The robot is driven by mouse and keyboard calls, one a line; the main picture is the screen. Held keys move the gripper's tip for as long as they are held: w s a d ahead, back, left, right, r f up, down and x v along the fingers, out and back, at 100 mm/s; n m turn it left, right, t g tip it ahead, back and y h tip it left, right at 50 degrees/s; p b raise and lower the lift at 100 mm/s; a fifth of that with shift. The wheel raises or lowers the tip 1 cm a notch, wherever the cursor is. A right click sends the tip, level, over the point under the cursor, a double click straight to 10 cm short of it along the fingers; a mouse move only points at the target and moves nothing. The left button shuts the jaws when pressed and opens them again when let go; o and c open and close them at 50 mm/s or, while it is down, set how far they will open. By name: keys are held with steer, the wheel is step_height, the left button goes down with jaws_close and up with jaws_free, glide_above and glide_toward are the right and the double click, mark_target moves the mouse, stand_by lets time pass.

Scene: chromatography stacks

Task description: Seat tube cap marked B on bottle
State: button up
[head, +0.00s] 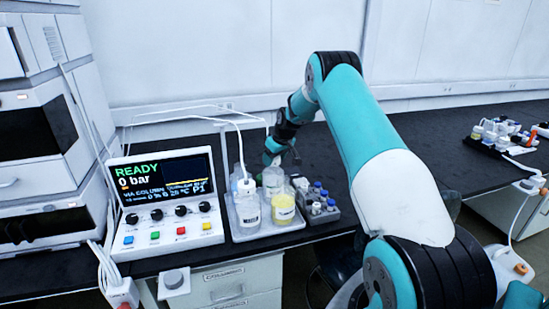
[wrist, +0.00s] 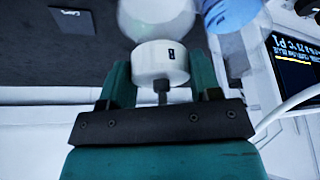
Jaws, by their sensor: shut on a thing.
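In the wrist view my gripper (wrist: 160,78) is shut on a white round cap (wrist: 150,62). The cap has a small dark mark on its side, too small to read, and a grey stub on the gripper side. A clear rounded bottle shape (wrist: 155,18) shows just beyond the cap; whether they touch I cannot tell. In the head view my gripper (head: 274,152) is over the back of the bottle tray, near a clear bottle (head: 272,178). The held cap is not clear there. A yellow-filled bottle (head: 283,207) and a white-capped bottle with a tube (head: 247,209) stand in front.
The light tray (head: 267,236) sits at the bench's front edge. A control panel (head: 164,200) reading READY stands left of it, and a grey rack with blue-capped vials (head: 318,207) stands right. White tubes arch behind the tray. Bench behind is mostly clear.

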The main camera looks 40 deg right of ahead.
steer(key=shift+f, duration=0.4)
steer(key=o, duration=1.3)
steer(key=shift+c, duration=0.2)
steer(key=shift+r+p, duration=1.7)
steer(key=shift+r, duration=1.85)
